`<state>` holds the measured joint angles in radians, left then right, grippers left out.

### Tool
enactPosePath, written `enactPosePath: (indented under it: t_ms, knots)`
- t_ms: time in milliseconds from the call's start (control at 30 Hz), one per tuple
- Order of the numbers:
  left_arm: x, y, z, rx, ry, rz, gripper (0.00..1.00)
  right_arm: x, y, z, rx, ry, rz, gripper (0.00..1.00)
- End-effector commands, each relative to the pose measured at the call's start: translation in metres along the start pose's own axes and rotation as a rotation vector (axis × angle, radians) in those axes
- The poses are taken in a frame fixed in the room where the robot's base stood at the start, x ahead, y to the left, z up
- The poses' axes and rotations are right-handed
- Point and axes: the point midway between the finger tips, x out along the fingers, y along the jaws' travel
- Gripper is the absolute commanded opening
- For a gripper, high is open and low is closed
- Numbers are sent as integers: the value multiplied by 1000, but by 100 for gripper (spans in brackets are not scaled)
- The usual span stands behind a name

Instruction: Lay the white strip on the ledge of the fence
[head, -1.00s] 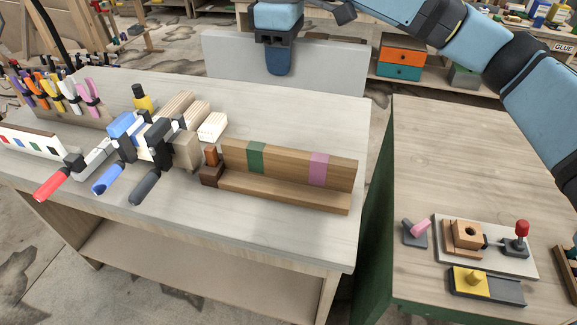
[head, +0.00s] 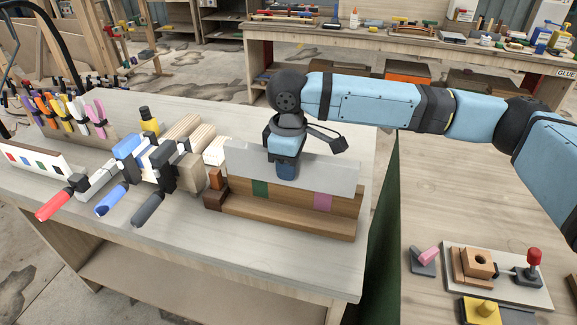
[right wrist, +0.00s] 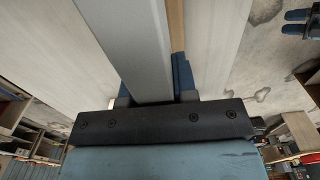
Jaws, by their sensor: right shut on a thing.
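The white strip (head: 335,178) is a long pale grey-white board standing on edge. My right gripper (head: 287,174) is shut on it near its middle, from above. The fence (head: 290,197) is a long brown wooden piece with a green band and a purple band. Its ledge (head: 285,220) runs along the front and is bare. In the head view the strip overlaps the fence's upper edge; whether they touch I cannot tell. In the right wrist view the strip (right wrist: 145,45) lies between the fingers, with a wooden edge beside it. My left gripper is out of view.
Clamps with red, blue and black handles (head: 110,200) stand left of the fence, near wooden blocks (head: 190,172). A dark brown block (head: 215,199) sits at the fence's left end. The bench front (head: 200,235) is clear. A second bench (head: 450,190) stands at the right.

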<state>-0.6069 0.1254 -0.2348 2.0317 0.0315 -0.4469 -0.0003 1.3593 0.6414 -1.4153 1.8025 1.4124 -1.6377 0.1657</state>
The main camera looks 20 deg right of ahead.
Motion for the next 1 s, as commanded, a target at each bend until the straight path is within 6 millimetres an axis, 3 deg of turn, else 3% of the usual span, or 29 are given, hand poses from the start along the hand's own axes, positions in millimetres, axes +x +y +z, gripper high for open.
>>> enactPosePath:
  t_ms: [767,800,900,1000]
  knots:
    - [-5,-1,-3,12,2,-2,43,14,0,0,0,2,0,0]
    - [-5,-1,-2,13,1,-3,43,15,0,0,0,1,0,33]
    - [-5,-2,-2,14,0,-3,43,15,0,0,0,1,0,52]
    - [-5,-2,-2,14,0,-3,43,15,0,0,0,1,0,52]
